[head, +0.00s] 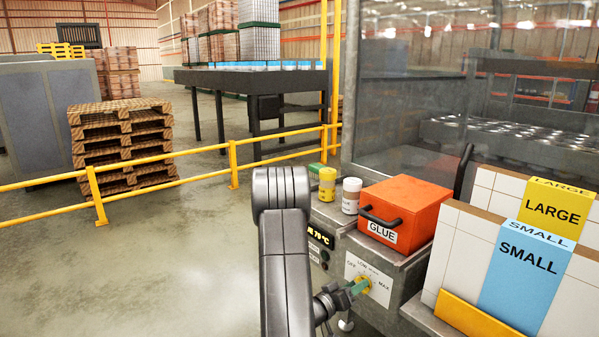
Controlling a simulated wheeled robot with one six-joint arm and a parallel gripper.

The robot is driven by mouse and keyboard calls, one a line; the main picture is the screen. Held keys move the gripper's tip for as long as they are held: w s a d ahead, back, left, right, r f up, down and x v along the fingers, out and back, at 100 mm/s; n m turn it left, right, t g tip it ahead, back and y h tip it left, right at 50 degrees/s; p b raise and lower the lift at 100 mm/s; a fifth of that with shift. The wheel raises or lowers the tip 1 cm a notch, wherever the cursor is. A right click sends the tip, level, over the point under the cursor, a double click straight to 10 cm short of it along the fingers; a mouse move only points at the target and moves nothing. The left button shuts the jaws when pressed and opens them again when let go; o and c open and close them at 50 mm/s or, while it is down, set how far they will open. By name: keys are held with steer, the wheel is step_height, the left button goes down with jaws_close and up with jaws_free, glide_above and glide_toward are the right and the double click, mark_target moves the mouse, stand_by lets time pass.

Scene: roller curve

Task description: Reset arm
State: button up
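My arm rises in the lower middle of the head view, and its end bends down to the right. The dial plate (379,270) around the knob reads OFF, LOW and MAX. The knob's setting is hidden.
An orange GLUE box (405,208) with a dark handle, a yellow-labelled can (327,184) and a white can (351,195) stand on the machine. SMALL (520,275) and LARGE (553,208) holders are right. A yellow railing (160,160) crosses left; floor (170,270) before it is clear.

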steer(key=m+b, duration=0.1)
steer(key=m, duration=0.1)
steer(key=shift+m, duration=0.4)
steer(key=shift+r, duration=0.15)
